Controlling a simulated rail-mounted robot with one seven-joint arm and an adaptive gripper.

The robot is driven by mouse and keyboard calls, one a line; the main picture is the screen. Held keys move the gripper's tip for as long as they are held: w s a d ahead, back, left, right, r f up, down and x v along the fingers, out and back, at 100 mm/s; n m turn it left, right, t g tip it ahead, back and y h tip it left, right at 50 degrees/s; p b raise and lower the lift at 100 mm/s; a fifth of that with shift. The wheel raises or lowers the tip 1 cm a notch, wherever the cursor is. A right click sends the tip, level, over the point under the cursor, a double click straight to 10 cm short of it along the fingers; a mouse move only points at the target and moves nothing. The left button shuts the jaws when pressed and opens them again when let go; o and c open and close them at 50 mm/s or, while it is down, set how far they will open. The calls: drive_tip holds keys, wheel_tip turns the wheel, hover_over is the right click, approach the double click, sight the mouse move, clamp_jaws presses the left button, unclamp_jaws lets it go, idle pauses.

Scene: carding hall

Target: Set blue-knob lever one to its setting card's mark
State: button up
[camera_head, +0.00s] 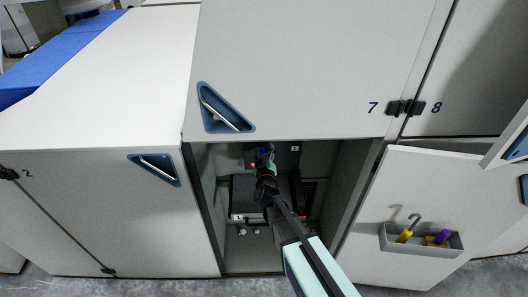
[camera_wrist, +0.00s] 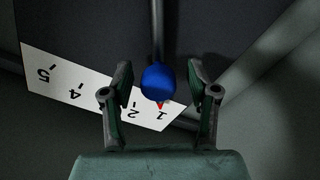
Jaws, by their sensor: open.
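In the wrist view a round blue knob (camera_wrist: 158,82) sits on the end of a dark lever rod (camera_wrist: 156,30). My gripper (camera_wrist: 159,70) is open, with one finger on each side of the knob and a visible gap on both sides. Behind it is a white scale card (camera_wrist: 100,98) with printed numerals; 5, 4, 2 and 1 are readable. A small red pointed mark (camera_wrist: 160,106) shows just below the knob, beside the 1. In the head view my gripper (camera_head: 266,165) reaches into the open cabinet and largely hides the lever.
The cabinet opening (camera_head: 225,255) has close side walls. A blue-handled panel (camera_head: 310,70) hangs above it. An open door (camera_head: 400,170) at right carries a grey tray (camera_head: 395,241) with a yellow-handled hook and a purple item. Dark boxes fill the cabinet's inside.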

drive_tip(key=s+d, duration=0.1)
drive_tip(key=s, duration=1)
drive_tip(key=shift+s, duration=0.3)
drive_tip(key=shift+d, duration=0.1)
